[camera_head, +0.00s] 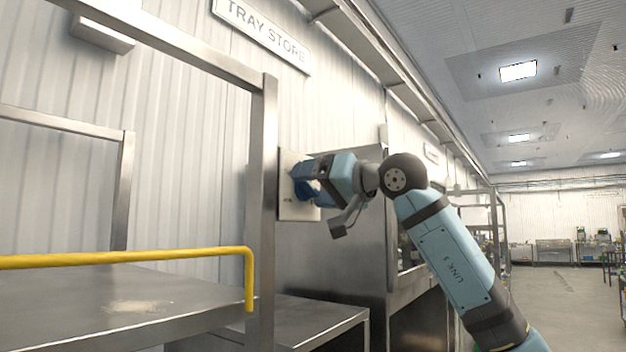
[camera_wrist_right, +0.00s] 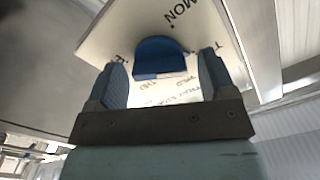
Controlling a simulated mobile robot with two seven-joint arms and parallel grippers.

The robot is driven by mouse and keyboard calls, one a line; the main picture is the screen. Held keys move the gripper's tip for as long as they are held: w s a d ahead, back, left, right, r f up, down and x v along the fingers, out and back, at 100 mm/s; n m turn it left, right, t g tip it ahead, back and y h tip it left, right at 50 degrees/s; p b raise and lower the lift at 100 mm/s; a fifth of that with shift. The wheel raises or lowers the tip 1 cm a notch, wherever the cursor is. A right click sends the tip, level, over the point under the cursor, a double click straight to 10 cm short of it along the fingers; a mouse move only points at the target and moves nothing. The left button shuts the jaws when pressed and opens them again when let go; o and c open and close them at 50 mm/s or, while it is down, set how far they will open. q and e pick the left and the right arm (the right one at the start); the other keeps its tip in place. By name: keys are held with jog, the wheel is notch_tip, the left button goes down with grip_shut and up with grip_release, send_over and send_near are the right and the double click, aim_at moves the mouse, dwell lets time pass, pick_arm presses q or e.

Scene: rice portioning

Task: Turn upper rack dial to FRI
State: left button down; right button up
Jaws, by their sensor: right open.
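The dial's white panel (camera_head: 286,210) is fixed by the wall under the TRAY STORE sign in the head view. In the right wrist view the panel (camera_wrist_right: 104,41) carries a blue knob (camera_wrist_right: 160,57). MON is readable above and right of the knob; other lettering around it is partly covered or too small to read surely. My right gripper (camera_head: 303,180) is at the panel. In the wrist view its two fingers (camera_wrist_right: 163,80) are apart, one on each side of the knob, with gaps visible. The knob's pointing direction is unclear. My left gripper is not in view.
A steel rack post (camera_head: 262,210) stands left of the panel. A yellow rail (camera_head: 130,257) runs above a steel shelf (camera_head: 60,300) at lower left. A steel cabinet (camera_head: 340,250) stands just right of the panel. Open floor (camera_head: 560,290) lies at far right.

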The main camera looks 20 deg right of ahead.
jog(key=shift+w+a, duration=0.15)
jog(key=c, duration=0.9)
jog(key=shift+c, duration=0.2)
